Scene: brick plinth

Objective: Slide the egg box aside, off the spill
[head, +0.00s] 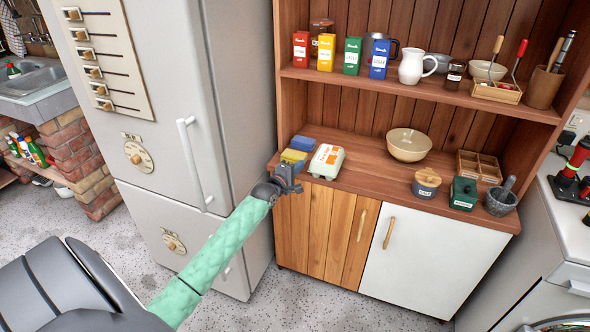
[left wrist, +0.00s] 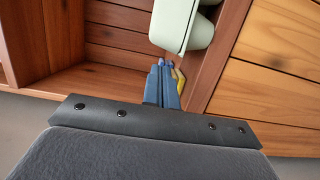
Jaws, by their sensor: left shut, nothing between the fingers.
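The egg box (head: 326,160), pale with an orange and white label, sits on the wooden counter at its left front. It also shows at the top of the left wrist view (left wrist: 178,28), just beyond the fingertips. My left gripper (head: 286,176) is shut and empty at the counter's front left edge, left of the egg box and slightly nearer. The left wrist view shows its closed fingers (left wrist: 163,72) close to the box; I cannot tell whether they touch. I see no spill; any liquid under the box is hidden. My right gripper is not in view.
A beige bowl (head: 408,146) stands to the right, with clear counter between. The fridge (head: 235,80) borders the left side.

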